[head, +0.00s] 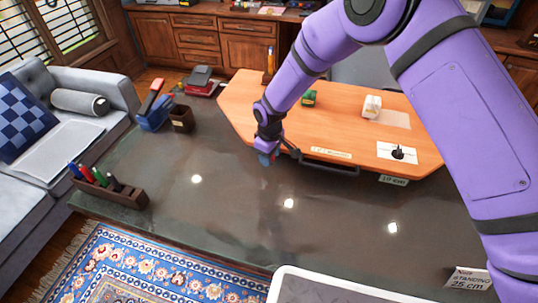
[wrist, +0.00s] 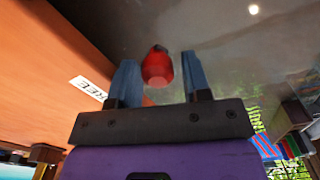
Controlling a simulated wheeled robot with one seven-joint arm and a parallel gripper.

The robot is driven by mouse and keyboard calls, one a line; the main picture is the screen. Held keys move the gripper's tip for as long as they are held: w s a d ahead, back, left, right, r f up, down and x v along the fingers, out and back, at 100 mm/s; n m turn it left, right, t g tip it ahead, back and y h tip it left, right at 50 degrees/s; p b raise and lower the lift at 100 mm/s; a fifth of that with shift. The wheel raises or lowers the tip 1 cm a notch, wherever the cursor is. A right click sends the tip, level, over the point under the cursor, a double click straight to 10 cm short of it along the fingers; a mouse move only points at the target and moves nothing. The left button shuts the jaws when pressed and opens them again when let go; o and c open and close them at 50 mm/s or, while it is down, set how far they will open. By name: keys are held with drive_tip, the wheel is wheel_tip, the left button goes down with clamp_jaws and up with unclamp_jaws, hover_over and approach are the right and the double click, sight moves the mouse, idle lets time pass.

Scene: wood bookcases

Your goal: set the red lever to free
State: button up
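The red lever's rounded knob (wrist: 157,68) shows in the wrist view, between the two blue fingers of my gripper (wrist: 159,78). There is a gap on each side of it, so the gripper is open around or just behind it; the depth is hard to tell. A white label reading FREE (wrist: 88,87) lies on the orange wood to the left of the fingers. In the head view my gripper (head: 267,157) points down at the near left edge of the orange wood board (head: 235,100). The lever is mostly hidden there by the gripper.
A black bar handle (head: 330,166) runs along the board's near edge. A green item (head: 309,98), a white block (head: 372,106) and a small black knob (head: 398,153) sit on the board. A pen holder (head: 110,190) stands left.

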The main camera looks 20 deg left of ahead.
drive_tip(key=shift+o, duration=0.8)
drive_tip(key=shift+s+a+m, duration=0.2)
drive_tip(key=shift+a+m, duration=0.45)
drive_tip(key=shift+m, duration=0.35)
drive_tip(key=a+m, duration=0.1)
drive_tip(key=m, duration=0.1)
drive_tip(key=a+m, duration=0.1)
drive_tip(key=shift+s+a+m, duration=0.25)
drive_tip(key=shift+a+m, duration=0.1)
drive_tip(key=shift+m, duration=0.05)
wheel_tip(320, 180, up, 12)
drive_tip(key=w+d+r+m+t, duration=0.1)
drive_tip(key=w+d+r+m, duration=0.1)
drive_tip(key=d+r, duration=1.5)
drive_tip(key=shift+w+d+r+m+y, duration=0.15)
drive_tip(key=shift+w+r+m+y, duration=0.2)
drive_tip(key=shift+w+r, duration=0.2)
